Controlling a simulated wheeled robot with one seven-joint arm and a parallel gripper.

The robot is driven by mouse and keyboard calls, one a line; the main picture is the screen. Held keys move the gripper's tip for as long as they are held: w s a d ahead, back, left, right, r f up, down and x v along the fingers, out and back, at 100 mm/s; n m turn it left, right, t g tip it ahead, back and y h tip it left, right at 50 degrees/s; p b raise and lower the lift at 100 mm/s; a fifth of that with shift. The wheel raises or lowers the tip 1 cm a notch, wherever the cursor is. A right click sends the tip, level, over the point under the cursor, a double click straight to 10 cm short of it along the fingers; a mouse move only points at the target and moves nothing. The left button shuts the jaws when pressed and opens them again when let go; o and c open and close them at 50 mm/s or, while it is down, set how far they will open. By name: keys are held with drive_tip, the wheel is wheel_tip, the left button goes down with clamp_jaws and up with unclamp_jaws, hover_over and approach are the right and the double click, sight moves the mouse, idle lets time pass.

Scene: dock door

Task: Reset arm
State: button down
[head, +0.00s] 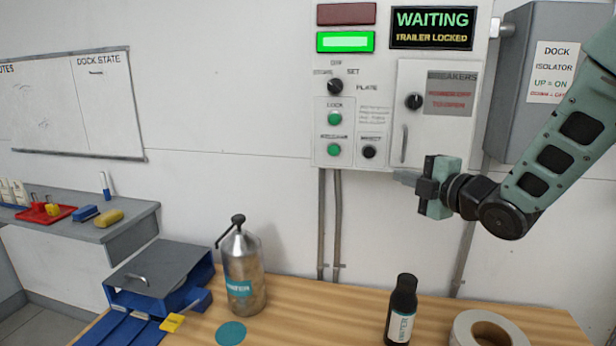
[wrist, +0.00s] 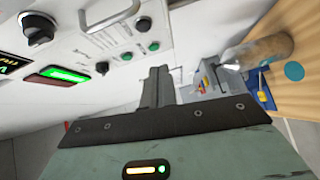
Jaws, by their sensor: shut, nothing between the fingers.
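My gripper (head: 402,177) is at the end of my arm on the right of the head view, shut and empty. It is held level in front of the lower right part of the control panel (head: 383,60), just below the breakers door (head: 400,135). Whether it touches the panel I cannot tell. In the wrist view the closed fingers (wrist: 157,88) point toward the wall, with the panel's knobs and green buttons to the upper left. The panel display (head: 432,27) reads WAITING, TRAILER LOCKED, and a green lamp (head: 345,41) is lit.
The wooden bench (head: 290,320) below holds a metal canister (head: 243,270), a dark bottle (head: 402,310), a tape roll (head: 453,335) and a blue box with a grey lid (head: 160,270). A grey isolator box (head: 515,90) is at upper right. A shelf (head: 125,215) is at left.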

drive_tip(key=s+a+f+m+g+h, duration=0.3)
drive_tip(key=s+a+f+m+g, duration=0.15)
drive_tip(key=s+a+m, duration=0.2)
drive_tip(key=s+a+f+m+g+h, duration=0.1)
drive_tip(key=s+f+m+g, duration=0.1)
drive_tip(key=s, duration=0.7)
drive_tip(key=s+a+f+m+g+h, duration=0.1)
drive_tip(key=s+g, duration=0.4)
drive_tip(key=s, duration=0.5)
drive_tip(key=s+a+f+m+g+h, duration=0.2)
drive_tip(key=s+f+m+g, duration=0.2)
drive_tip(key=s, duration=0.6)
drive_tip(key=shift+s+a+f+m, duration=0.15)
drive_tip(key=shift+a+f+m, duration=0.1)
drive_tip(key=shift+f+m, duration=0.15)
